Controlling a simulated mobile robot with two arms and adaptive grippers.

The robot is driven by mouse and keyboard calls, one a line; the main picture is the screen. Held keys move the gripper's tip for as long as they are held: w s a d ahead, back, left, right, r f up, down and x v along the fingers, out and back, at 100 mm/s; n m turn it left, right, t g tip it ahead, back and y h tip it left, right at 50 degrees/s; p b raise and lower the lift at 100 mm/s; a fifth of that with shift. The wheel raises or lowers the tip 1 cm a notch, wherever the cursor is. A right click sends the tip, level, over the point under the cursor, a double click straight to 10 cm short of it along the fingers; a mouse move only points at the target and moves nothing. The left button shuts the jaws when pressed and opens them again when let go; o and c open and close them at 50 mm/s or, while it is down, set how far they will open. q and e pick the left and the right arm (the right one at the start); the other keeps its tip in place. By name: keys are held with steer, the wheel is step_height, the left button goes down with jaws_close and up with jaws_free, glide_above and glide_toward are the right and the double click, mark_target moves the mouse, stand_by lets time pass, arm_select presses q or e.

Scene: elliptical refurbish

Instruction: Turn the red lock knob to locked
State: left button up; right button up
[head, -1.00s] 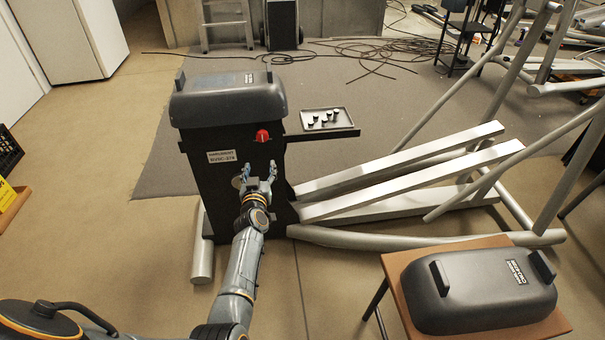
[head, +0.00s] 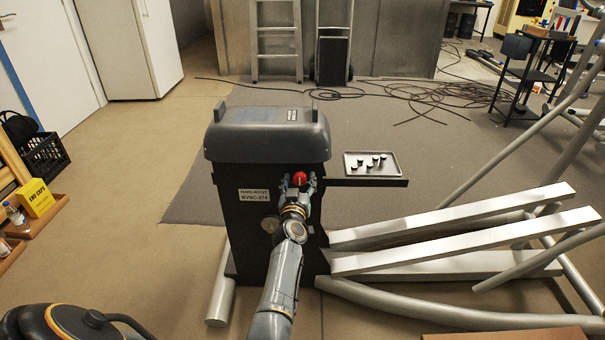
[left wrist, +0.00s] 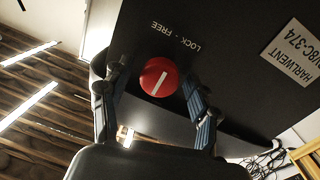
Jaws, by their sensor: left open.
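The red lock knob (head: 299,178) is on the upper front face of the black machine housing (head: 250,215). In the left wrist view the knob (left wrist: 159,78) is round with a white line, tilted in that picture, and the words LOCK and FREE are printed beside it. My left gripper (head: 298,186) is open, with one finger on each side of the knob. In the left wrist view its fingers (left wrist: 155,105) stand apart, with visible gaps to the knob; contact is not seen. My right gripper is not in view.
A tray (head: 387,172) with small dark-and-white parts rests on a shelf right of the housing. Pale beams (head: 460,214) extend right from it. A label plate (head: 254,195) sits left of the knob. Cables (head: 440,95) lie on the floor behind.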

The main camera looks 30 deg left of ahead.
arm_select(q)
steer(key=shift+w+a, duration=0.2)
steer(key=shift+w, duration=0.25)
steer(key=shift+r, duration=0.1)
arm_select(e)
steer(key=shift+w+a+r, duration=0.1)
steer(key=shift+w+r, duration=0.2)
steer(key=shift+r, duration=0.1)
arm_select(q)
steer(key=shift+s, duration=0.1)
steer(key=c, duration=1.2)
